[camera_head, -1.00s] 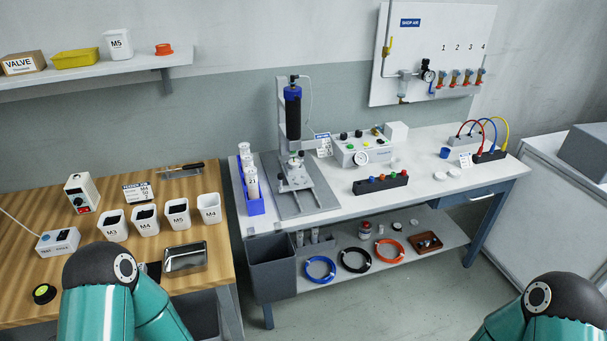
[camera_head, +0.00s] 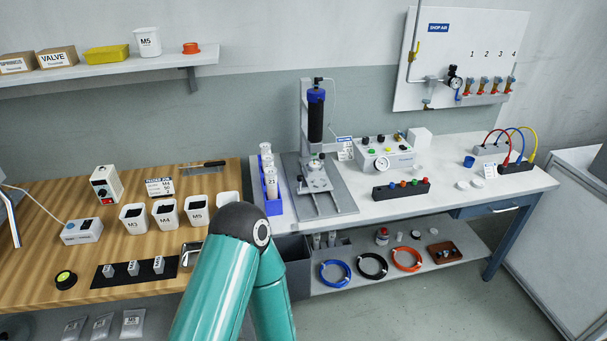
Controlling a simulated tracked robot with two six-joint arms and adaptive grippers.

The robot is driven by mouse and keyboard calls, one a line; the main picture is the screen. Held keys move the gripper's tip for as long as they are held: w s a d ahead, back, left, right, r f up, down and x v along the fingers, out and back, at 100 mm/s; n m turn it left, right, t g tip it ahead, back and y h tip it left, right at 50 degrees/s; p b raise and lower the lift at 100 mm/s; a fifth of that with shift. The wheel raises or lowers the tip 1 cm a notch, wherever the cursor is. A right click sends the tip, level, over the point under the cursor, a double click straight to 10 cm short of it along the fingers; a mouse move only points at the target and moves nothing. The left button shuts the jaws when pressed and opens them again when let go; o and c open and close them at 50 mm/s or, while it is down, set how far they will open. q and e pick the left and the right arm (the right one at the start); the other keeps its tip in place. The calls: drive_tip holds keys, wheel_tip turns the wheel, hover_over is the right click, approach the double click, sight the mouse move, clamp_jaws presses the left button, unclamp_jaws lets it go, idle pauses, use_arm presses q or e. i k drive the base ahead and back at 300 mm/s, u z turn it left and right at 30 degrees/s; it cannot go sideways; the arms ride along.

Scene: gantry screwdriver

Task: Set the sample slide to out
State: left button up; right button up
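The gantry screwdriver stands at the back left of the grey bench, with a black and blue cylinder (camera_head: 315,118) upright on its column. Below it a grey base plate (camera_head: 338,203) carries the sample slide (camera_head: 316,183), a small metal stage on rails running toward the front. The slide appears to sit near the back, under the screwdriver; its exact position is too small to tell. My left arm, a teal link with a black elbow, rises in front of the two tables. Neither gripper is in view.
A blue rack with tubes (camera_head: 272,206) stands left of the base plate. A black button strip (camera_head: 401,189) and a control box (camera_head: 386,156) are to its right. A wooden table (camera_head: 60,212) with white bins lies left.

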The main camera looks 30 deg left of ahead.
sight(316, 181)
drive_tip(key=z, duration=0.15)
drive_tip(key=i, duration=1.7)
drive_tip(key=u, duration=1.2)
